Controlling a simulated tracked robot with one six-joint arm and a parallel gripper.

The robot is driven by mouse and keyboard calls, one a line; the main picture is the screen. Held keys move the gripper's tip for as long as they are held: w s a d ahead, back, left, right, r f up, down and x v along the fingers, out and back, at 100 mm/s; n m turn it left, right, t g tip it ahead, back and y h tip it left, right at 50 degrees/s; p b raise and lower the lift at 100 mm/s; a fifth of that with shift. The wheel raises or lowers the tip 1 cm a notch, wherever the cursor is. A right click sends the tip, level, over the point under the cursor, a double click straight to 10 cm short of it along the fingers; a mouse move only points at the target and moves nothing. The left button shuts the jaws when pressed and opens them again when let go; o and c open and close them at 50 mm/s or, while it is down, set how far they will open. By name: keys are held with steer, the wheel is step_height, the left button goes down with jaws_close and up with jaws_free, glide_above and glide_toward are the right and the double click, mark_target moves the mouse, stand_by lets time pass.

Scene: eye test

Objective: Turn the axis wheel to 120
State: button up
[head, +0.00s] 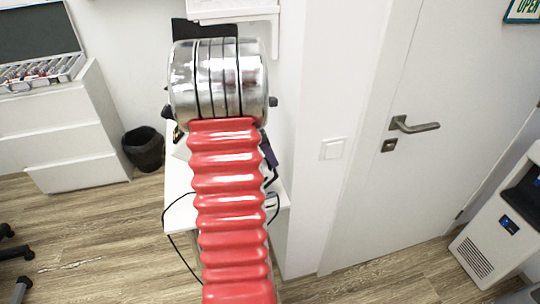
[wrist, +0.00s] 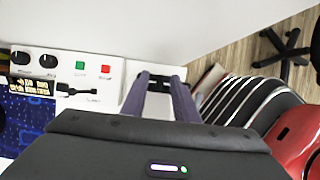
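In the wrist view my gripper (wrist: 161,82) points away from the camera at a white panel (wrist: 112,72). Its two purple-grey fingers stand apart with a light gap between them. A small dark piece shows at the fingertips; I cannot tell whether it is part of the fingers or of the panel. Two round black knobs, a left one (wrist: 20,58) and a right one (wrist: 47,61), sit on the panel left of my gripper. I cannot tell which thing is the axis wheel, and no number 120 is readable.
The panel also carries a green button (wrist: 79,65), a red button (wrist: 105,69) and a black lever-like part (wrist: 75,91). In the head view, a white table (head: 180,212) with cables stands under my arm. A black bin (head: 143,149) and a closed door (head: 385,200) stand either side.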

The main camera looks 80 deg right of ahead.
steer(key=shift+c, duration=0.2)
jaws_close()
steer(key=shift+d, duration=0.1)
steer(key=shift+w+d+f+n+g+y, duration=0.1)
steer(key=shift+w+d+n+g+y, duration=0.25)
steer(key=shift+n, duration=0.5)
steer(key=shift+w+d+f+n+g+y, duration=0.15)
steer(key=shift+w+d+n, duration=0.35)
steer(key=shift+n, duration=0.35)
steer(key=shift+s+r, duration=0.1)
steer(key=shift+r, duration=0.05)
steer(key=shift+o, duration=0.2)
jaws_free()
